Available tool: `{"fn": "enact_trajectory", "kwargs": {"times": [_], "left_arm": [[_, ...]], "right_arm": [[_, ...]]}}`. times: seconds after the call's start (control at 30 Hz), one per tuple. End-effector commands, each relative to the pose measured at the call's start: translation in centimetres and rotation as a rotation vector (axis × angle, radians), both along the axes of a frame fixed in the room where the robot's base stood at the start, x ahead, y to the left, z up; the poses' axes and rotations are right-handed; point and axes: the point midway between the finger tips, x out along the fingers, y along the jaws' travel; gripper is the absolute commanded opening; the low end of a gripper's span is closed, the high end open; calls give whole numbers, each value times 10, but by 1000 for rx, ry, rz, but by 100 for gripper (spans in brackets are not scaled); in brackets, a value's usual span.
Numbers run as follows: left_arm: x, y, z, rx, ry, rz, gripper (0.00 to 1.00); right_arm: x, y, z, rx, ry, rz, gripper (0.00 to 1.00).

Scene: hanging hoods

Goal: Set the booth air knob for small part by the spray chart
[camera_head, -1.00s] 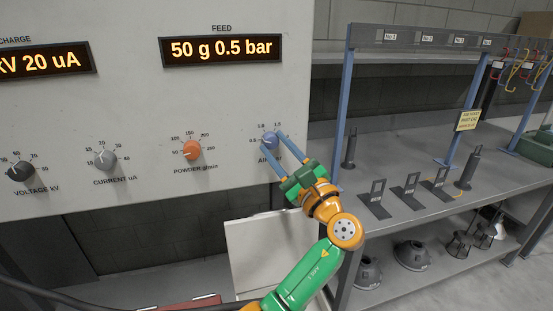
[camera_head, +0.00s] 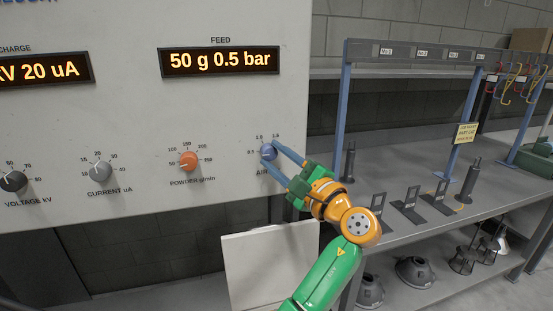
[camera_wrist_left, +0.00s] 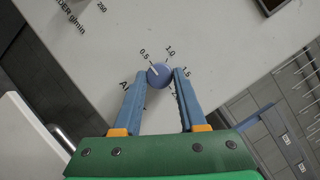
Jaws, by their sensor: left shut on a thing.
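The blue air knob (camera_head: 268,152) is at the right end of the row on the grey panel. Its scale shows 0.5, 1.0 and 1.5 in the left wrist view, where the knob (camera_wrist_left: 159,75) has its pale pointer line at about 0.5. My left gripper (camera_head: 273,155) has its two blue fingers on either side of the knob, shut on it; the fingers (camera_wrist_left: 160,80) also flank it in the left wrist view. The feed display (camera_head: 220,61) reads 50 g 0.5 bar. No spray chart is legible. My right gripper is not in view.
The orange powder knob (camera_head: 188,161), grey current knob (camera_head: 101,170) and black voltage knob (camera_head: 13,181) sit to the left. A workbench (camera_head: 400,215) with stands is at right, with a yellow sign (camera_head: 465,133). A white board (camera_head: 268,265) stands below the panel.

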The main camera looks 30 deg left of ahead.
Motion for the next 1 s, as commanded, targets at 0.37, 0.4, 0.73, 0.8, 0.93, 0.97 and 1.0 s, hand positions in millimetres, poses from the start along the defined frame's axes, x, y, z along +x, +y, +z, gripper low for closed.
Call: {"fn": "enact_trajectory", "kwargs": {"times": [0.37, 0.4, 0.73, 0.8, 0.93, 0.97, 1.0], "left_arm": [[0, 0, 1, 3, -2, -1, 71], [0, 0, 1, 3, -2, -1, 71], [-8, -25, -10, -1, -3, -6, 71], [-13, -39, -13, 0, -2, -5, 71], [-21, -59, -14, 0, -1, -3, 71], [-22, -62, -13, 2, -1, -3, 71], [-23, -64, -13, 2, -1, -3, 71]], "right_arm": [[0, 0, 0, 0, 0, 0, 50], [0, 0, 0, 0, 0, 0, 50], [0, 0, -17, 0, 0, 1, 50], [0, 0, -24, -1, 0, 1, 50], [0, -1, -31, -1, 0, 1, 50], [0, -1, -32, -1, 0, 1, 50], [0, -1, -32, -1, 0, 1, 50]]}}
